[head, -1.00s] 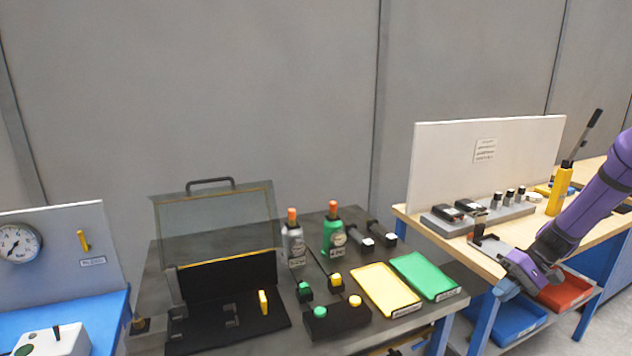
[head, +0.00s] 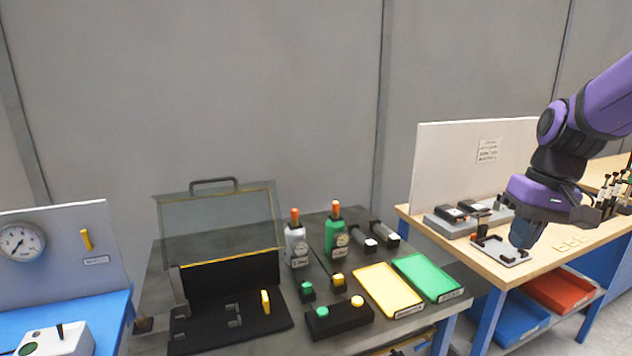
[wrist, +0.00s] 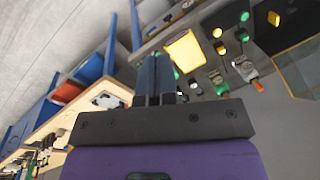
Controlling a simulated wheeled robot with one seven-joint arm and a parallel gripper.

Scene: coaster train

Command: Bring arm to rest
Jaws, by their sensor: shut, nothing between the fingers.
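My purple arm (head: 562,135) reaches in from the right in the head view. My gripper (head: 524,240) hangs in front of the wooden bench, over or near the small black fixture plate (head: 497,252). In the wrist view its two dark fingers (wrist: 153,78) lie side by side, shut with nothing between them. The fingertips appear clear of any object, though the exact height over the bench cannot be told from the head view.
The wooden bench (head: 560,258) holds a grey block with chargers (head: 462,215) by a white panel. Blue (head: 521,318) and red (head: 560,288) bins sit below. Left stands a grey table with yellow (head: 387,290) and green (head: 428,277) trays, two bottles and an open clear-lidded case (head: 218,228).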

